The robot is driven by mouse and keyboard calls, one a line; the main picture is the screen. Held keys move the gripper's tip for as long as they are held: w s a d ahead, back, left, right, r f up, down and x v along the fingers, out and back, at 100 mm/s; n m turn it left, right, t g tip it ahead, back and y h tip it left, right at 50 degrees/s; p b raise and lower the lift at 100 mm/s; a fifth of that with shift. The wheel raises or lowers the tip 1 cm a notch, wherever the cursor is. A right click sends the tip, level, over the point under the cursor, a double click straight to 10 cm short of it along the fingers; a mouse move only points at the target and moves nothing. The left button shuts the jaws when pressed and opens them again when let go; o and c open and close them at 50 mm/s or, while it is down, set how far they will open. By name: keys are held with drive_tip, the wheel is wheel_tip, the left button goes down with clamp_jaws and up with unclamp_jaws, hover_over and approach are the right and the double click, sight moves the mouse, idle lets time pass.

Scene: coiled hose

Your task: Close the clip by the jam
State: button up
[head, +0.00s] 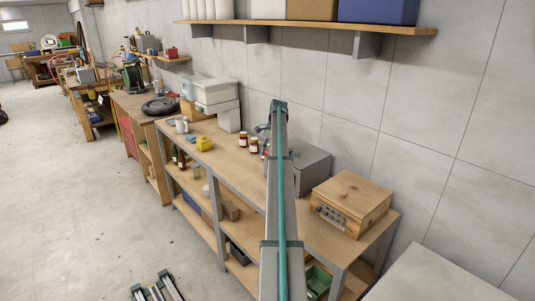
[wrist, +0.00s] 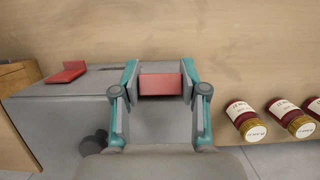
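A grey metal box (head: 306,166) stands on the wooden bench, partly hidden behind my arm in the head view. The wrist view shows its grey top (wrist: 60,104) with two red clips. The left clip (wrist: 68,72) is a tilted flap beside a dark slot. The right clip (wrist: 160,84) is on the side towards the jam jars (wrist: 270,122). My gripper (wrist: 160,82) is at this right clip, with one finger on each side and little gap visible. The fingers stand apart; whether they touch the clip is unclear. The jars also show in the head view (head: 254,146).
A wooden box (head: 351,203) with a metal latch stands to the right of the grey box on the bench (head: 227,165). A yellow item (head: 204,144) and white boxes (head: 217,94) are further left. A shelf (head: 310,25) hangs on the wall above.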

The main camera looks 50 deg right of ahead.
drive_tip(key=o, duration=0.3)
drive_tip(key=shift+a+f+b, duration=0.1)
drive_tip(key=shift+f+b, duration=0.1)
drive_tip(key=shift+b, duration=0.6)
